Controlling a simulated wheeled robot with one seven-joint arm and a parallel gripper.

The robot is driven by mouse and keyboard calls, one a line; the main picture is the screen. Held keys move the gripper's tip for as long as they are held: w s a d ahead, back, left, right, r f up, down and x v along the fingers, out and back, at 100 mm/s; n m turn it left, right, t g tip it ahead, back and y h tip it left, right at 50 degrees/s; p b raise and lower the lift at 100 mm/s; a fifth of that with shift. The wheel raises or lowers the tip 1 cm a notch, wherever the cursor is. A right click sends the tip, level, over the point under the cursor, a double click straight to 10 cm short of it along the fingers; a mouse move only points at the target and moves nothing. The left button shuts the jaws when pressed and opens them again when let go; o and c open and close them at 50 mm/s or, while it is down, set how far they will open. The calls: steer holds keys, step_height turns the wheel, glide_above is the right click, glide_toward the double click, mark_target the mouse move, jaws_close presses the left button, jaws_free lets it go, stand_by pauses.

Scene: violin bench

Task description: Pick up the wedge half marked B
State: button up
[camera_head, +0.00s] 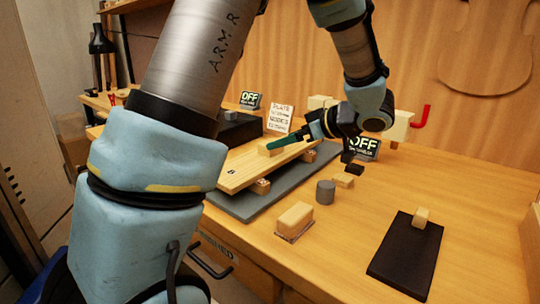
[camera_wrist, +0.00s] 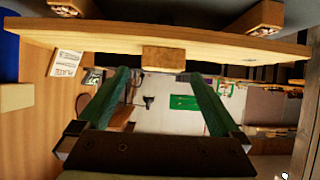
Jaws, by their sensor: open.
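A long pale wooden plank (camera_head: 246,173) with a slanted shape lies across supports on a dark grey slab (camera_head: 235,205). It bears a small dark mark near its front end, too small to read surely as B. A small wooden block (camera_head: 270,150) sits on its upper face. My gripper (camera_head: 272,145) reaches over the plank from the right, with its green fingers by the block. In the wrist view the block (camera_wrist: 170,58) shows between and just beyond the two open green fingertips (camera_wrist: 157,74), with the plank (camera_wrist: 90,37) behind it. Nothing is held.
Small blocks (camera_head: 260,186) prop the plank. A grey cylinder (camera_head: 325,192), a wooden block (camera_head: 295,219) on a small plate and a dark mat (camera_head: 405,255) with a small block (camera_head: 421,217) stand to the right. Signs (camera_head: 279,118) stand behind. The bench's right middle is clear.

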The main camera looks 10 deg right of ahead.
steer(key=x, duration=0.5)
steer(key=shift+w+a+f, duration=0.1)
steer(key=shift+a, duration=0.3)
jaws_close()
stand_by(0.5)
